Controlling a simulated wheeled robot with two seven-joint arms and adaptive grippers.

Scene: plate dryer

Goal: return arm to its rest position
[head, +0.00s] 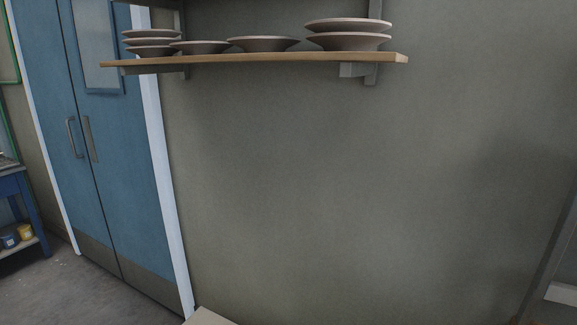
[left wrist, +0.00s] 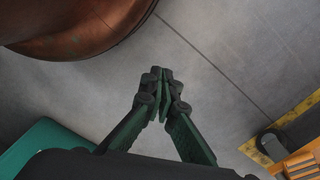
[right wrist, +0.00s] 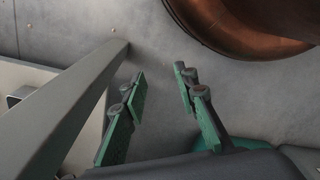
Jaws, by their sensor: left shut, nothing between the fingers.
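My left gripper (left wrist: 162,76) shows in the left wrist view. Its green fingers meet at the tips with nothing between them, above bare grey floor. My right gripper (right wrist: 160,75) shows in the right wrist view. Its fingers stand apart and empty, also over grey floor. Neither gripper shows in the head view, so where they are relative to the shelf cannot be seen there.
In the head view a wooden shelf (head: 260,60) on the wall holds several plates (head: 262,43). Blue doors (head: 120,150) stand at left. In the right wrist view a grey metal beam (right wrist: 75,105) runs close left of the right gripper. An orange object (left wrist: 300,162) sits lower right in the left wrist view.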

